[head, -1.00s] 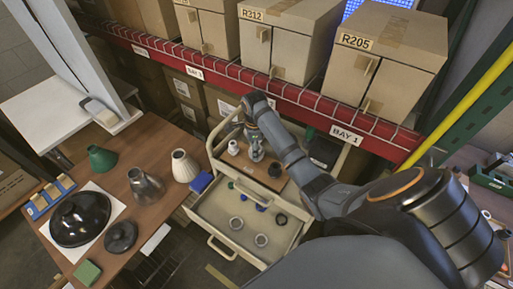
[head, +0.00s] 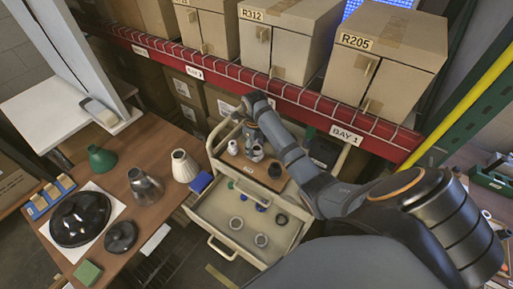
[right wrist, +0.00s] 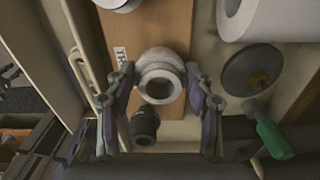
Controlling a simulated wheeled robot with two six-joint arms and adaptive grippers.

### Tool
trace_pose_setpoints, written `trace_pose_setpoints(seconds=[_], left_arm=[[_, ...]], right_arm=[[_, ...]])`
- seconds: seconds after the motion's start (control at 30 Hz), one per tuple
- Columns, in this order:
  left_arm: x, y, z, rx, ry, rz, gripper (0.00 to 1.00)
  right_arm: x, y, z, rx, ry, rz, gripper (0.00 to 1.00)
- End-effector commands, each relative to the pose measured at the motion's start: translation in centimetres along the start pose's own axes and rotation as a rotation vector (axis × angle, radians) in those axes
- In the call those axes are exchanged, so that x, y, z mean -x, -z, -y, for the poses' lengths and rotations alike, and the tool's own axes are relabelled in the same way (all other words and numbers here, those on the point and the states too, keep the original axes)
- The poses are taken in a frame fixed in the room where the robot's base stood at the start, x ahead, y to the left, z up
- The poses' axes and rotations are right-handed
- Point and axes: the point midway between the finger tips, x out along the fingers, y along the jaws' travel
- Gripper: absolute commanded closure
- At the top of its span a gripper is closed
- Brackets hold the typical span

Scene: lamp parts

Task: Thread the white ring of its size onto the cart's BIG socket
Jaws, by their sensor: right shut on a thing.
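My right gripper (head: 254,143) is over the cart's wooden top at the back. In the right wrist view its two fingers (right wrist: 162,103) stand on either side of a white ring (right wrist: 160,87), which it holds. The ring's round opening faces the camera, and a wider pale collar shows just behind it. I cannot tell whether the ring is around a socket or only above it. In the head view the white part at the fingertips (head: 257,155) is small. A dark socket (right wrist: 145,125) stands beside it on the wooden top. My left gripper is not in view.
The cart's open drawer (head: 217,212) holds pale rings (head: 236,223) and darker small parts. Another white part (head: 232,147) stands on the cart top. The brown table (head: 150,205) at left carries lamp parts. Shelf boxes (head: 385,60) stand behind the cart.

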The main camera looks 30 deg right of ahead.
Motion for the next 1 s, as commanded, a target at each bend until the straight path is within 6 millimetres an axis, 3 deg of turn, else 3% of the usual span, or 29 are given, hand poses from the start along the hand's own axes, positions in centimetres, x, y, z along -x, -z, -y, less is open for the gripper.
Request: trace_pose_setpoints(seconds=[0.03,0.13,0.43,0.73,1.0], left_arm=[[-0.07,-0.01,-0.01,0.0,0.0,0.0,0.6],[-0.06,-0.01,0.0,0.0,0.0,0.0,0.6],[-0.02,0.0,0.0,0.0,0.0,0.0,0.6],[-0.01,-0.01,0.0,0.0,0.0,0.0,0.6],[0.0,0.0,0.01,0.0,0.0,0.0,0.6]], right_arm=[[-0.5,0.33,-0.2,0.0,-0.007,-0.012,0.43],[-0.39,0.25,-0.17,0.001,-0.006,-0.009,0.3],[-0.12,0.08,-0.06,0.016,-0.002,-0.003,0.3],[-0.04,0.11,-0.34,0.52,-0.001,0.0,0.3],[-0.02,0.11,-0.38,0.606,-0.001,0.001,0.3]])
